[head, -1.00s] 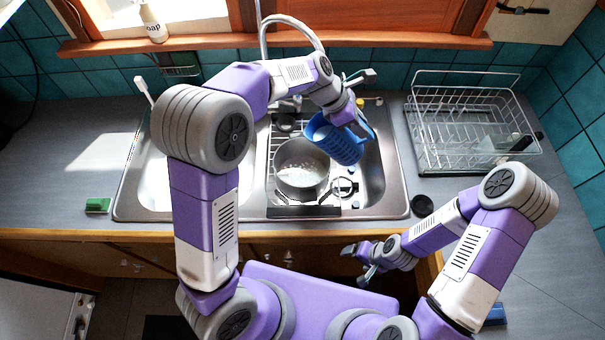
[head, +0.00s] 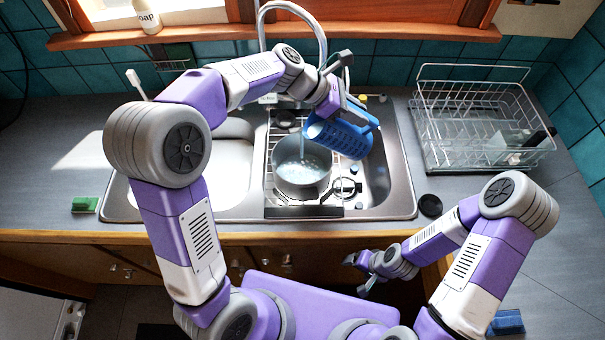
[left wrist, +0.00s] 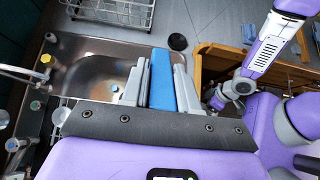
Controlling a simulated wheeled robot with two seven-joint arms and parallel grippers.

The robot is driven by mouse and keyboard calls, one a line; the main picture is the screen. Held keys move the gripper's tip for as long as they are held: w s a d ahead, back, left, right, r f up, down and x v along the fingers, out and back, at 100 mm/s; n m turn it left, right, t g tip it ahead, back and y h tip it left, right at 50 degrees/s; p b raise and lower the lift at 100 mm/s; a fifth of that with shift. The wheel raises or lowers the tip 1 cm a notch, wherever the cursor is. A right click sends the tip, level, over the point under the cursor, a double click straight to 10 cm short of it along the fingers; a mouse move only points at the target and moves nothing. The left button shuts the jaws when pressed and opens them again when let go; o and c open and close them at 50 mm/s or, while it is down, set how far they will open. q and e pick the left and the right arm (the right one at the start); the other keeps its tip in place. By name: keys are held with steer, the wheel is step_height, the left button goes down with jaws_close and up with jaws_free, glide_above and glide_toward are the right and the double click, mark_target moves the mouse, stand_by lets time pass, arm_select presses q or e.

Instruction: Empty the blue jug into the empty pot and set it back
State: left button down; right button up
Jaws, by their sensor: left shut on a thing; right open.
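The blue jug (head: 342,137) is tilted to the left over the pot, and a pale stream of liquid runs from its lip. My left gripper (head: 352,108) is shut on the jug's handle side. In the left wrist view a blue strip of the jug (left wrist: 162,80) shows between the fingers. The metal pot (head: 302,178) sits below on a rack across the sink, with pale, bubbly-looking liquid in it. My right gripper (head: 360,272) is open and empty in front of the counter's edge, well apart from the jug.
The steel sink (head: 385,190) surrounds the rack, with a curved faucet (head: 322,40) behind. A wire dish rack (head: 480,120) stands at right and a green sponge (head: 85,205) at left. A round black thing (head: 430,205) lies beside the sink. The left counter is mostly clear.

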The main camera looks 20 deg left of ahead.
arm_select(q)
steer(key=shift+a+f+h+b, duration=0.35)
steer(key=shift+a+h+b, duration=0.15)
steer(key=shift+b, duration=0.45)
steer(key=shift+r, duration=0.15)
steer(key=shift+s+r, duration=0.1)
steer(key=shift+r, duration=0.05)
arm_select(e)
step_height(320, 180, down, 3)
steer(key=shift+f, duration=0.2)
arm_select(q)
steer(key=a+h+b, duration=0.1)
steer(key=b, duration=0.1)
steer(key=f+h+b, duration=0.1)
steer(key=b, duration=0.2)
steer(key=shift+s+a+f+t, duration=0.1)
steer(key=shift+s+a+t, duration=0.1)
steer(key=shift+a+t, duration=0.2)
steer(key=shift+a+h+b, duration=0.1)
steer(key=shift+h+b, duration=0.2)
steer(key=shift+b, duration=0.15)
steer(key=shift+r, duration=0.25)
arm_select(e)
step_height(320, 180, down, 6)
steer(key=shift+r, duration=0.25)
